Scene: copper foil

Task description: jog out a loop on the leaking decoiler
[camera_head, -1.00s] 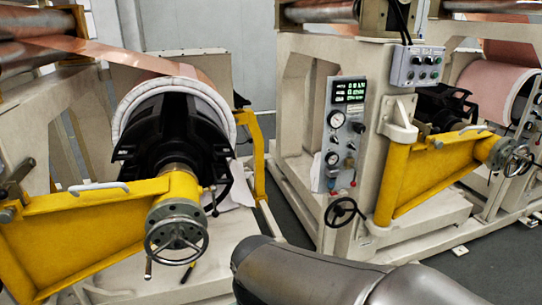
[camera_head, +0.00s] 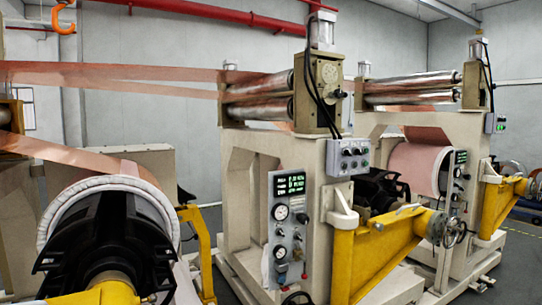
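Several decoiler stations stand in a row. The left decoiler's black mandrel (camera_head: 110,235) holds a coil with a white rim, and a copper strip (camera_head: 80,152) runs off it to the upper left. The middle station has a black mandrel (camera_head: 378,188) behind a yellow swing arm (camera_head: 385,245). Its gauge panel (camera_head: 288,225) has a lit green display, and a grey button box (camera_head: 347,157) is mounted above. A further station at right carries a copper coil (camera_head: 415,170). I cannot make out a leak or tell which decoiler leaks. My gripper is not in view.
Paired rollers (camera_head: 262,88) with copper strip stand above the middle frame. Another roller set (camera_head: 410,90) stands behind. A red pipe (camera_head: 220,12) crosses overhead. Dark floor (camera_head: 520,262) is free at the far right.

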